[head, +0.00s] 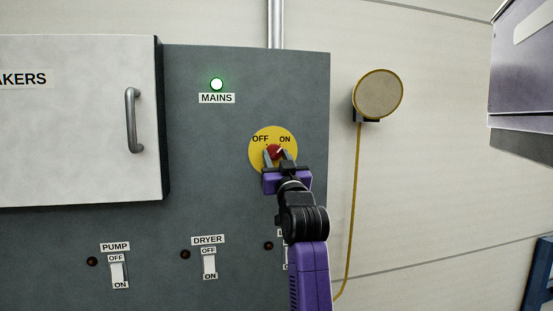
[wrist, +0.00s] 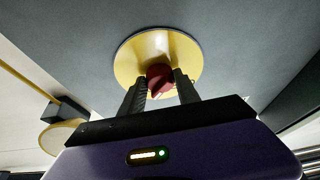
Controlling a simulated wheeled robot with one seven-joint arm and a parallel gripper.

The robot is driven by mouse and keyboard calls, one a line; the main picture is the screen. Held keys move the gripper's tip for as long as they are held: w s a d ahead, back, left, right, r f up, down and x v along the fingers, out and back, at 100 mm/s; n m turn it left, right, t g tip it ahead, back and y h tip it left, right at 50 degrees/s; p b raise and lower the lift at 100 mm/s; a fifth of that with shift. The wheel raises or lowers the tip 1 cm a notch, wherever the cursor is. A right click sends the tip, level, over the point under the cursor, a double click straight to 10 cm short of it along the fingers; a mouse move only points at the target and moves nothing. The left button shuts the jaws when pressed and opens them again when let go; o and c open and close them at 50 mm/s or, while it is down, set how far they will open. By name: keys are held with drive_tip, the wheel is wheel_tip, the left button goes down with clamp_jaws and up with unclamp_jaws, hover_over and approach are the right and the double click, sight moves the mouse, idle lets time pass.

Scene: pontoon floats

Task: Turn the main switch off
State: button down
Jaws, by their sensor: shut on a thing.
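The main switch is a red knob (head: 274,152) on a round yellow plate (head: 259,134) marked OFF at left and ON at right. The plate is on the grey panel under the MAINS label (head: 216,98). A pale mark on the knob points up and right, towards ON. The green lamp (head: 217,84) above the label is lit. My gripper (head: 276,156) is shut on the red knob, one finger on each side. In the wrist view the knob (wrist: 159,78) sits between the two fingers, which hide part of it.
The PUMP switch (head: 118,271) and DRYER switch (head: 209,263) are lower on the panel; a third is partly hidden by my arm. A white cabinet door (head: 75,125) with a handle (head: 132,120) juts out at left. A round yellow-rimmed thing (head: 378,94) with a hanging cord is at right.

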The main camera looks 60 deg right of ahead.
drive_tip(key=shift+n, duration=0.5)
drive_tip(key=n+y, duration=0.1)
drive_tip(key=n, duration=0.1)
drive_tip(key=n+t+y, duration=0.1)
drive_tip(key=n, duration=0.1)
drive_tip(key=n+t+b, duration=0.1)
drive_tip(key=shift+s+d+n+y, duration=0.25)
drive_tip(key=shift+n+y, duration=0.15)
drive_tip(key=n+y+b, duration=0.1)
drive_tip(key=n, duration=0.2)
drive_tip(key=n+t+y+b, duration=0.1)
drive_tip(key=n, duration=0.2)
drive_tip(key=shift+s+d+r+y+b, duration=0.1)
drive_tip(key=shift+y+b, duration=0.2)
drive_tip(key=n, duration=0.1)
drive_tip(key=n+y+b, duration=0.1)
drive_tip(key=n, duration=0.1)
drive_tip(key=n+y, duration=0.1)
drive_tip(key=n, duration=0.1)
drive_tip(key=shift+s+r+g+b, duration=0.1)
drive_tip(key=shift+r+g+b, duration=0.15)
drive_tip(key=shift+g+b, duration=0.1)
drive_tip(key=n+g+y, duration=0.1)
drive_tip(key=n, duration=0.3)
drive_tip(key=shift+r+b, duration=0.2)
drive_tip(key=shift+b, duration=0.15)
drive_tip(key=shift+n+y, duration=0.3)
drive_tip(key=shift+n, duration=0.1)
drive_tip(key=c, duration=0.9)
unclamp_jaws()
